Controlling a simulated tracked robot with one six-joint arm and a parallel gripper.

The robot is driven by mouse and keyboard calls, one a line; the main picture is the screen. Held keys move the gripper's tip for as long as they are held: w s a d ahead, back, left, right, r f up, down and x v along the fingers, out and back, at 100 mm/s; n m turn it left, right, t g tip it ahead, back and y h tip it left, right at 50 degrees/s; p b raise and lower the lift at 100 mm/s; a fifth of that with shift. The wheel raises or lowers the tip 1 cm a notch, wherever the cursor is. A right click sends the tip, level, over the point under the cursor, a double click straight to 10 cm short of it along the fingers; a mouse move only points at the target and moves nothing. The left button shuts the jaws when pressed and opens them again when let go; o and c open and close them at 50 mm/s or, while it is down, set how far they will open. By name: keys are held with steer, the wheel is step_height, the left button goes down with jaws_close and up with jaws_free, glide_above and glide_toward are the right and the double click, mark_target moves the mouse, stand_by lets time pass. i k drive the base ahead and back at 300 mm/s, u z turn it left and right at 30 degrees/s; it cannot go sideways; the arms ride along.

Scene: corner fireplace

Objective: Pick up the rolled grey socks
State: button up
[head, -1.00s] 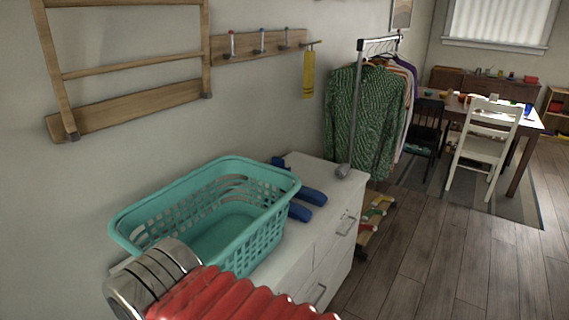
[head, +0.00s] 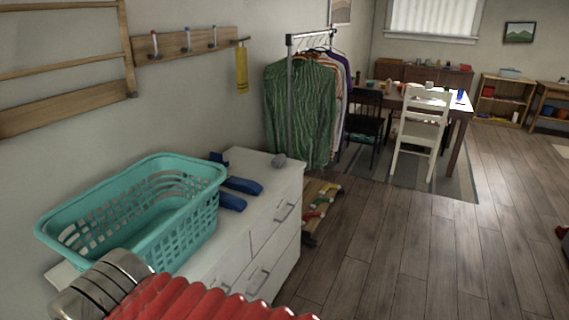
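My gripper is not in view. Only a red ribbed sleeve and a metal part of what looks like my arm show at the bottom left, in front of the dresser. Nothing covers the lump.
A teal laundry basket (head: 205,215) stands on the dresser's left part. Blue objects (head: 241,186) lie between it and the lump. A clothes rack (head: 290,110) stands just behind the dresser. Wooden floor (head: 400,260) to the right is clear.

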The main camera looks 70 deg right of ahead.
mark_target(280, 159)
steer(key=z, duration=0.95)
steer(key=k, duration=0.25)
steer(key=z, duration=1.15)
